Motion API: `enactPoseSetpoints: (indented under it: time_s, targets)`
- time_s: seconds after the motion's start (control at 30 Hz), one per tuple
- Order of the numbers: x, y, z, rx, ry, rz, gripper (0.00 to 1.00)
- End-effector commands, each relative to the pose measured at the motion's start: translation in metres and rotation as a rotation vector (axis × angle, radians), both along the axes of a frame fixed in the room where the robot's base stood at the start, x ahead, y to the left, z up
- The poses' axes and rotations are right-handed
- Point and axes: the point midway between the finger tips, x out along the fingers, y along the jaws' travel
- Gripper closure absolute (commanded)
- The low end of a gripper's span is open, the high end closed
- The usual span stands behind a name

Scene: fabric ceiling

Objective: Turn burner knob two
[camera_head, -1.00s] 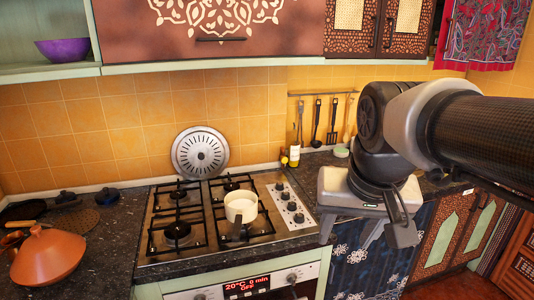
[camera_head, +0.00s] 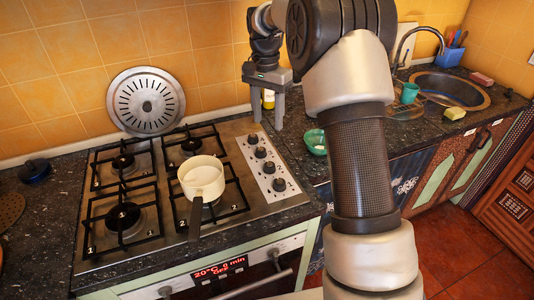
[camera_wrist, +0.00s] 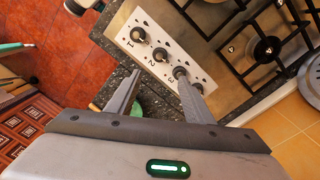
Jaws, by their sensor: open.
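The stove's control panel (camera_head: 263,160) carries a row of dark knobs to the right of the burners. In the wrist view the knobs are labelled. Knob two (camera_wrist: 160,54) is the second one, beside knob one (camera_wrist: 137,34); in the head view it is second from the front (camera_head: 269,168). My gripper (camera_head: 269,120) is open and empty, pointing down near the panel's back right. In the wrist view my gripper (camera_wrist: 158,74) has knob two just beyond the gap between its fingertips. The right fingertip overlaps the view of knob three (camera_wrist: 180,72). No contact is visible.
A cream pot (camera_head: 203,178) stands on a burner, its handle toward the front. A round metal lid (camera_head: 146,101) leans on the tiled wall. A green bowl (camera_head: 315,141) lies right of the stove.

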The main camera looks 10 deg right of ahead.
Motion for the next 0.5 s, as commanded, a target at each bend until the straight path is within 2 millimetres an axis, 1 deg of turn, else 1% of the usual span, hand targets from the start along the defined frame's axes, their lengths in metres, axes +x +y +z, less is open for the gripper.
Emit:
enactPoseSetpoints:
  time_s: [0.17, 0.5]
  targets:
    - [-0.003, -0.001, -0.033, -0.001, 0.006, 0.001, 0.53]
    - [-0.005, -0.003, -0.107, 0.001, 0.005, 0.003, 0.53]
